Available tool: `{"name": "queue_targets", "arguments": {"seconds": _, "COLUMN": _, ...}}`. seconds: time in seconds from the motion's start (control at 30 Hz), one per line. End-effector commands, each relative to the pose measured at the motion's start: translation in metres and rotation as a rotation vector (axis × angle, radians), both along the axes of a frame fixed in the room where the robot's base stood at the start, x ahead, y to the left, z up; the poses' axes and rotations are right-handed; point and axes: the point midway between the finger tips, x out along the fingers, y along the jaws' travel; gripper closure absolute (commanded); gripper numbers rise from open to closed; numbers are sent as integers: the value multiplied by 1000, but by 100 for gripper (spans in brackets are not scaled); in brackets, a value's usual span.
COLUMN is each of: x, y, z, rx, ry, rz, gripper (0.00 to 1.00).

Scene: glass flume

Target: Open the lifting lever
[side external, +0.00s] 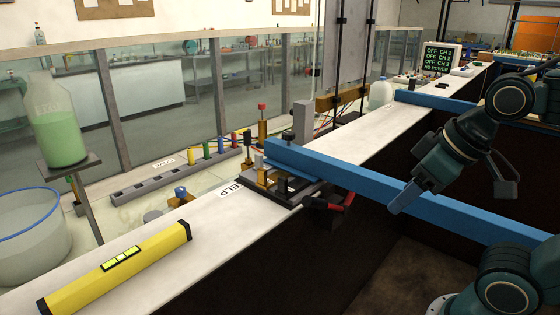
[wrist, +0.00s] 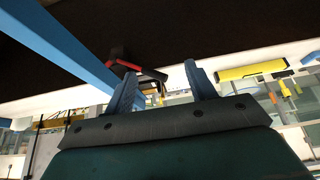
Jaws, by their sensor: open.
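A handle with red and black parts, which looks like the lifting lever (side external: 330,202), sticks out over the front edge of the white ledge, below the blue beam. It also shows in the wrist view (wrist: 124,64), beyond the left fingertip. My gripper (side external: 398,206) hangs to the right of the lever in the side view, in front of the blue beam, apart from the lever. In the wrist view, my gripper (wrist: 159,72) has its two blue fingers spread with nothing held between them. The lever's mount is partly hidden by the beam.
The long blue beam (side external: 420,207) runs close beside my gripper. A second blue beam (side external: 435,101) lies farther back. A yellow spirit level (side external: 120,265) rests on the white ledge (side external: 215,225). Brass and black fittings (side external: 268,180) stand near the lever. The dark space before the ledge is open.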

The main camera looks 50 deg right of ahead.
Motion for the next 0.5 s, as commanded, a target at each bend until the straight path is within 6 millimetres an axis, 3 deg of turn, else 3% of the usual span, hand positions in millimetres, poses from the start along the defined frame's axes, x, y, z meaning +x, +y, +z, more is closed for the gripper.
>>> {"name": "queue_targets", "arguments": {"seconds": 0.27, "x": 8, "y": -2, "z": 5, "rx": 19, "ry": 25, "rz": -48, "gripper": 53}}
{"name": "queue_targets", "arguments": {"seconds": 0.5, "x": 35, "y": -7, "z": 20, "rx": 78, "ry": 104, "rz": -213, "gripper": 53}}
